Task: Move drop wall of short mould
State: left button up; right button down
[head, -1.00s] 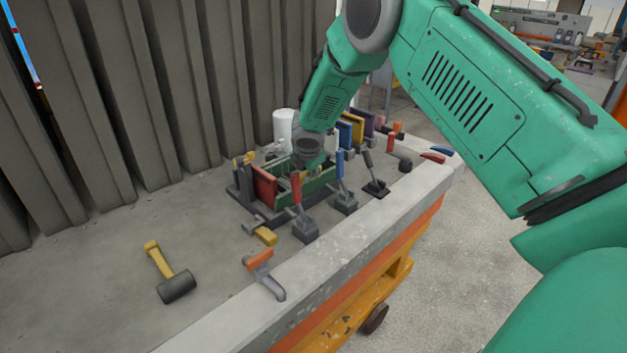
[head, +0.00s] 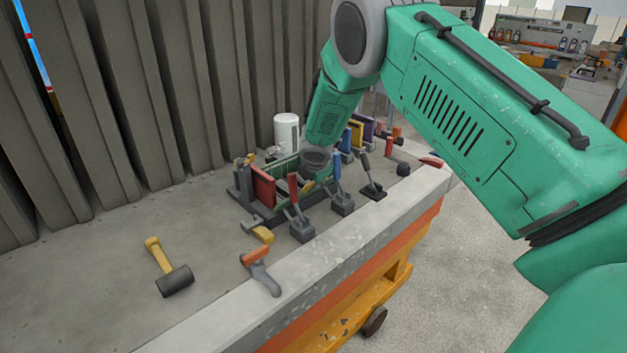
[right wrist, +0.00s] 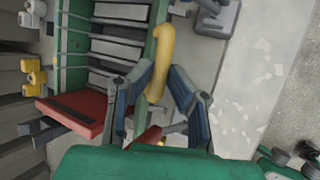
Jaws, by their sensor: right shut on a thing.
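The short mould (head: 250,207) stands on the bench, with green walls, a red wall (head: 263,187) at its near end and grey slats inside. In the right wrist view the red wall (right wrist: 88,112) is left of my fingers and the green side wall (right wrist: 157,20) runs beyond them. My right gripper (right wrist: 160,75) is shut on a yellow handle (right wrist: 161,45), whose far end sticks out past the fingertips. I cannot tell what the handle is fixed to. In the head view my right wrist hides the mould's far part and the fingers. My left gripper is not in view.
Toggle clamps with red (head: 293,188) and blue (head: 336,165) handles line the mould's front side. A mallet (head: 174,281) and an orange-handled tool (head: 260,270) lie nearer. A white cylinder (head: 286,131) and coloured panels (head: 357,132) stand behind.

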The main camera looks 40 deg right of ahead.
jog(key=shift+s+d+f, duration=0.3)
jog(key=shift+s+f, duration=0.2)
jog(key=c, duration=1.5)
grip_release()
jog(key=shift+c, duration=0.2)
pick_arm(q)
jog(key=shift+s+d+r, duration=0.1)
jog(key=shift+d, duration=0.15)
pick_arm(e)
jog(key=v, duration=1.1)
jog(key=shift+r, duration=0.4)
jog(key=shift+w, duration=0.1)
